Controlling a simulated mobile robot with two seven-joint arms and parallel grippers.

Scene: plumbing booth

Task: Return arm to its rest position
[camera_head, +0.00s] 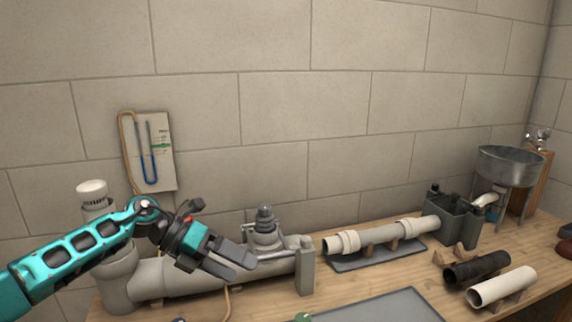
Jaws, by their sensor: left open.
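My left gripper (238,265) comes in from the left on a teal and black arm. Its two grey fingers are open, with nothing between them. They appear in front of a thick grey pipe (185,282), and I cannot tell how far apart they are from it. The pipe lies along the bench and joins an upright section at the left. A valve-like fitting (265,228) stands on it just right of the gripper. My right gripper is not in view.
A wooden bench (380,279) carries a pipe on a grey tray (383,257), a dark pipe (477,268), a white pipe (502,287), a grey box (453,222) and a metal basin (509,166). A flat grey tray (385,308) lies in front. A manometer board (150,152) hangs on the wall.

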